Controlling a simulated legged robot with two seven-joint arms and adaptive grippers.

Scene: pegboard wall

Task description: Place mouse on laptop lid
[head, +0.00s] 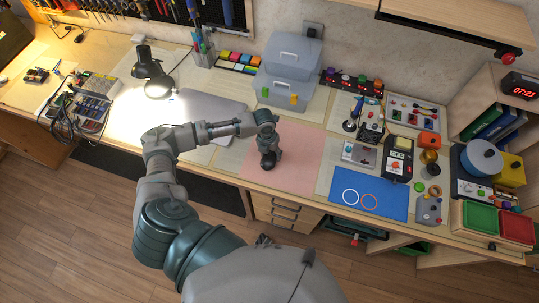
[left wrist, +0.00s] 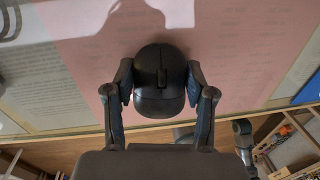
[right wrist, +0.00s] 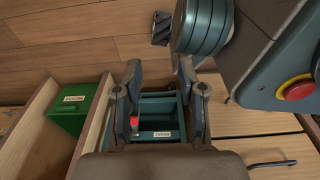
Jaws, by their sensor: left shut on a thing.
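The black mouse (left wrist: 160,72) sits between the two fingers of my left gripper (left wrist: 160,92), which is shut on its sides. In the head view the left gripper (head: 268,156) is over the pink mat (head: 300,155), with the dark mouse (head: 268,163) at its tip. I cannot tell whether the mouse touches the mat. The closed grey laptop (head: 208,112) lies to the left of the gripper, its lid partly hidden by my left arm. My right gripper (right wrist: 163,105) is open and empty, below the bench by an open drawer.
A desk lamp (head: 155,75) stands left of the laptop. A grey storage box (head: 288,75) is behind the mat. A blue mat (head: 370,190) and several instruments fill the right side. In the right wrist view, a teal bin (right wrist: 158,112) and a green bin (right wrist: 78,110) sit low down.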

